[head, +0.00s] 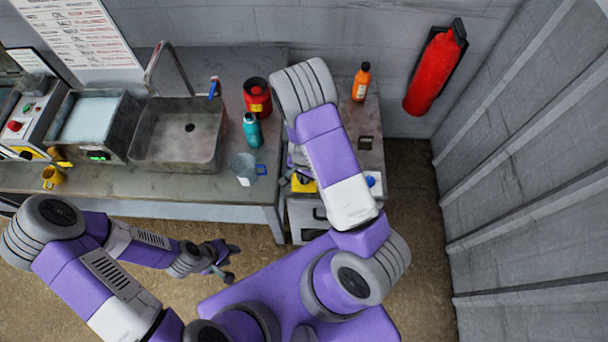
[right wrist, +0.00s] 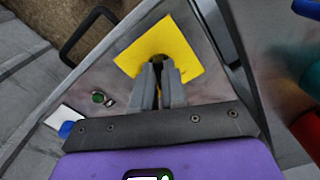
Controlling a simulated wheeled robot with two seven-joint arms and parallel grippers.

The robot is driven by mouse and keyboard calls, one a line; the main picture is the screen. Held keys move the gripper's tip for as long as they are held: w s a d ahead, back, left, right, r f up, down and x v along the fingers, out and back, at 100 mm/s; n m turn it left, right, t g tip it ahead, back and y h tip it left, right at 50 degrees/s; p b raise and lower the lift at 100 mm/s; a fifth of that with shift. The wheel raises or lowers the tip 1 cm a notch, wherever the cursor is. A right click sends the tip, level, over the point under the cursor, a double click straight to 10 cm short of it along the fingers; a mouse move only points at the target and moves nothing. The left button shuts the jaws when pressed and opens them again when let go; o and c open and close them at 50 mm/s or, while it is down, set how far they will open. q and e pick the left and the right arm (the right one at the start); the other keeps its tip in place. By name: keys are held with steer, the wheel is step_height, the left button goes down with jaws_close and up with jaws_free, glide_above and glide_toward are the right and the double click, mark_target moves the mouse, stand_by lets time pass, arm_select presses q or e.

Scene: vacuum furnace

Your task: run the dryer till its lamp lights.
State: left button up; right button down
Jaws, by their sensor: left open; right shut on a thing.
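A grey cabinet with a front handle, which I take for the dryer (head: 302,208), stands right of the bench, partly hidden by my right arm. On its top are a yellow plate (right wrist: 183,42), a small green round light or button (right wrist: 98,97) and a blue button (right wrist: 66,128). I cannot tell whether the green one is lit. My right gripper (right wrist: 160,72) is shut on a small dark part in the middle of the yellow plate, mostly hidden between the fingers. My left gripper (head: 226,268) is open and empty, low over the floor before the bench.
The bench holds a sink (head: 178,150), a teal bottle (head: 252,131), a red canister (head: 257,97), a clear beaker (head: 244,168) and a yellow mug (head: 52,177). An orange bottle (head: 361,82) stands behind the dryer. A fire extinguisher (head: 433,72) hangs on the wall.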

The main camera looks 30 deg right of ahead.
steer(key=shift+m, duration=0.5)
steer(key=c, duration=1.2)
jaws_free()
steer(key=shift+r, duration=0.1)
step_height(320, 180, up, 8)
steer(key=shift+f+p, duration=0.25)
steer(key=shift+p, duration=0.55)
steer(key=shift+f, duration=0.1)
